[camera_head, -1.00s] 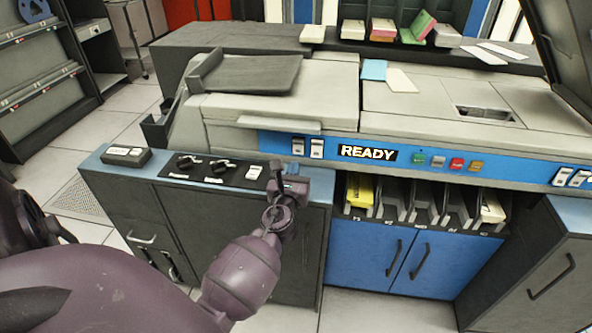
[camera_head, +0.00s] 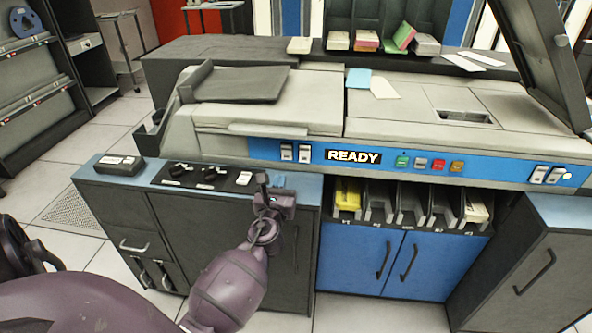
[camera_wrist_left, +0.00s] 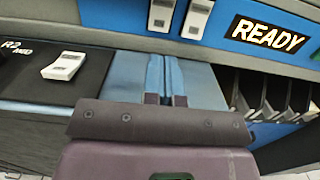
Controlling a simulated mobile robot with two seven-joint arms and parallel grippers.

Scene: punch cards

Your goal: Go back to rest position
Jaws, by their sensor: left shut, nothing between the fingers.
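My left gripper (camera_head: 278,182) is over the front edge of the console's blue-topped side counter, to the right of the dials and the white switch (camera_head: 244,178). In the left wrist view its two blue fingers (camera_wrist_left: 163,66) lie together over the blue counter top (camera_wrist_left: 208,85), with nothing between them. The purple left arm reaches in from the lower left in the head view. My right gripper is not in view.
The machine shows a lit READY sign (camera_head: 354,156) on its blue panel, with coloured buttons beside it. Below are card bins (camera_head: 410,203), one holding yellow cards (camera_head: 347,194). A dark cabinet (camera_head: 535,265) stands at the right. Tiled floor is clear at the left.

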